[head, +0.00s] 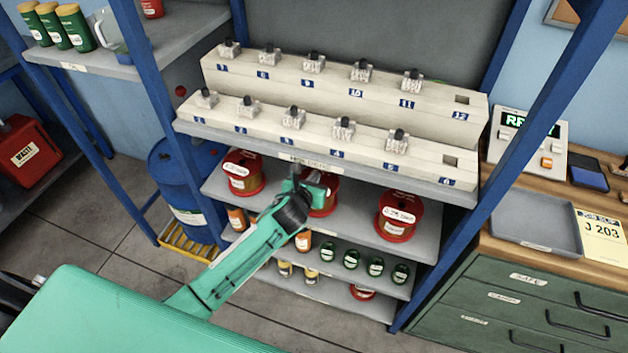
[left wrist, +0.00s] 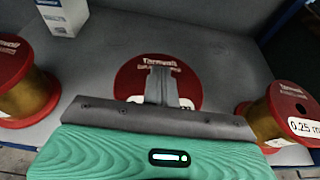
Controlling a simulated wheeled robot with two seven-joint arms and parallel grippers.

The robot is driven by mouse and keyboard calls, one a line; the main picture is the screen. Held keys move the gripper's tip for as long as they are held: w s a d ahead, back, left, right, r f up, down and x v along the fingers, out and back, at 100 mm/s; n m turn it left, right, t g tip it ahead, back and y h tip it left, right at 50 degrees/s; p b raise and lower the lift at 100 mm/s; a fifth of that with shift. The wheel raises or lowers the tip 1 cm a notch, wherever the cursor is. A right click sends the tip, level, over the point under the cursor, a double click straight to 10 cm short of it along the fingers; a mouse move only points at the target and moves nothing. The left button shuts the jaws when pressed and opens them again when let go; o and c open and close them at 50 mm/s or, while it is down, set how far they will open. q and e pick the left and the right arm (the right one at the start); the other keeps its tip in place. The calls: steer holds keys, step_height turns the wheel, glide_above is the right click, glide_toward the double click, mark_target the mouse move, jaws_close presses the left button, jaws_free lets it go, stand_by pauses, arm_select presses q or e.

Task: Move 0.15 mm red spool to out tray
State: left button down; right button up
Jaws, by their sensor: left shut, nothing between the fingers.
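Three red spools stand on the upper storage shelf: a left one (head: 243,172), a middle one (head: 322,203) and a right one (head: 397,217). In the left wrist view the right spool (left wrist: 290,112) reads 0.25 m, partly cut off. The middle spool's label (left wrist: 187,103) is mostly hidden by my fingers; the left spool (left wrist: 20,85) shows no readable size. I cannot tell which is 0.15 mm. My left gripper (head: 308,182) is shut and empty at the middle spool; contact is unclear. A grey, empty tray (head: 535,226) lies on the right bench. My right gripper is not in view.
A rack (head: 330,133) with several electrodes sits on the shelf above the spools. Small jars (head: 352,257) stand below. A blue post (head: 490,180) stands between shelves and bench. A job slip (head: 602,235) lies beside the tray. A white box (left wrist: 62,14) stands behind the spools.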

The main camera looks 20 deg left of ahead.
arm_select(q)
steer(key=shift+f, duration=0.4)
steer(key=shift+s+f, duration=0.15)
steer(key=shift+f, duration=0.25)
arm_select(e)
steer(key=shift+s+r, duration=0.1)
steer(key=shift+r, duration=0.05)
arm_select(q)
steer(key=shift+f, duration=0.1)
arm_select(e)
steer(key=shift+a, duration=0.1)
